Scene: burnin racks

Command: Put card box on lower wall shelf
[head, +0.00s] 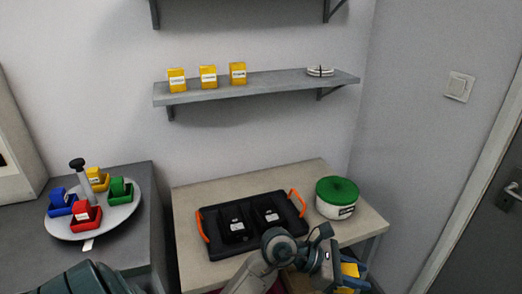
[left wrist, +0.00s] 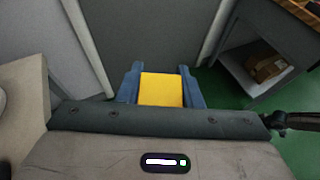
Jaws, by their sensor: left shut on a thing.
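My left gripper (head: 350,272) is at the bottom of the head view, in front of the table's right part. Its blue fingers are shut on a yellow card box (head: 349,270), mostly hidden by the gripper there. In the left wrist view the card box (left wrist: 161,90) sits between both fingers (left wrist: 160,88). The lower wall shelf (head: 285,83) is grey and hangs above and behind the table. Three yellow boxes (head: 208,77) with white labels stand on its left and middle part. My right gripper is not in view.
A white coil (head: 320,71) lies near the shelf's right end; bare shelf lies between it and the boxes. The table (head: 190,262) holds a black tray (head: 207,218) with orange handles and a green-lidded tub (head: 337,190). A turntable (head: 125,211) with coloured bins stands left.

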